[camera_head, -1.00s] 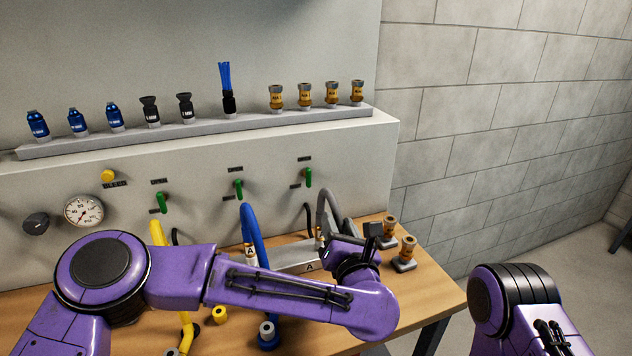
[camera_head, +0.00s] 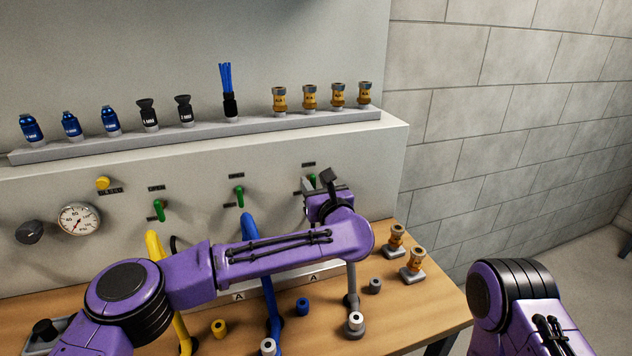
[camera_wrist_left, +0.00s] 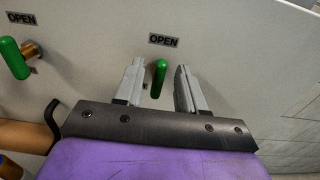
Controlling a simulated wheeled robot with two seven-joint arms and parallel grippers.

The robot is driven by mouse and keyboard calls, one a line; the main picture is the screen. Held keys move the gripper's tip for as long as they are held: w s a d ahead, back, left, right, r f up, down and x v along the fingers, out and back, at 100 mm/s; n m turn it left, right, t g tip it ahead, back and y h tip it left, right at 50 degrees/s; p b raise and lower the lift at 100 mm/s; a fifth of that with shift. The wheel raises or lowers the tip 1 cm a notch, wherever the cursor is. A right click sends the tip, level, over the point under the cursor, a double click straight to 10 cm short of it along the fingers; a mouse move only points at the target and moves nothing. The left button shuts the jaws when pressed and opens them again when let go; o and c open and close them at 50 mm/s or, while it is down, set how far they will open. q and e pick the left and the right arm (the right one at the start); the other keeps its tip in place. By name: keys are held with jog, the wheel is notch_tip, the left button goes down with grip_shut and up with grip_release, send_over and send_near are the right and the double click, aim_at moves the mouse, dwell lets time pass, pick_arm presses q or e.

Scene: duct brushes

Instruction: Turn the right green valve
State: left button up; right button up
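Three green valves are on the grey panel: a left one (camera_head: 158,210), a middle one (camera_head: 239,196) and the right green valve (camera_head: 312,179), mostly hidden behind my left gripper (camera_head: 322,183) in the head view. In the left wrist view the right valve's green handle (camera_wrist_left: 158,78) points up under an OPEN label. My left gripper (camera_wrist_left: 160,85) is open, with one finger on each side of the handle and a gap on both sides. The middle valve (camera_wrist_left: 14,58) shows at the left there. My right gripper is out of view; only my right arm shows.
A shelf (camera_head: 200,136) above the valves holds blue, black and brass fittings and a blue brush. A pressure gauge (camera_head: 79,218) and yellow button (camera_head: 103,183) are at left. Hoses and small caps stand on the wooden table (camera_head: 440,300); brass fittings (camera_head: 413,262) are at right.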

pick_arm(q)
grip_shut()
jog(key=shift+w+d+f+m+b, duration=0.1)
jog(key=shift+d+m+b, duration=0.1)
jog(key=shift+m, duration=1.55)
jog(key=shift+d+f+m+b, duration=0.1)
jog(key=shift+d+m+b, duration=0.1)
jog(key=shift+m, duration=1.55)
grip_release()
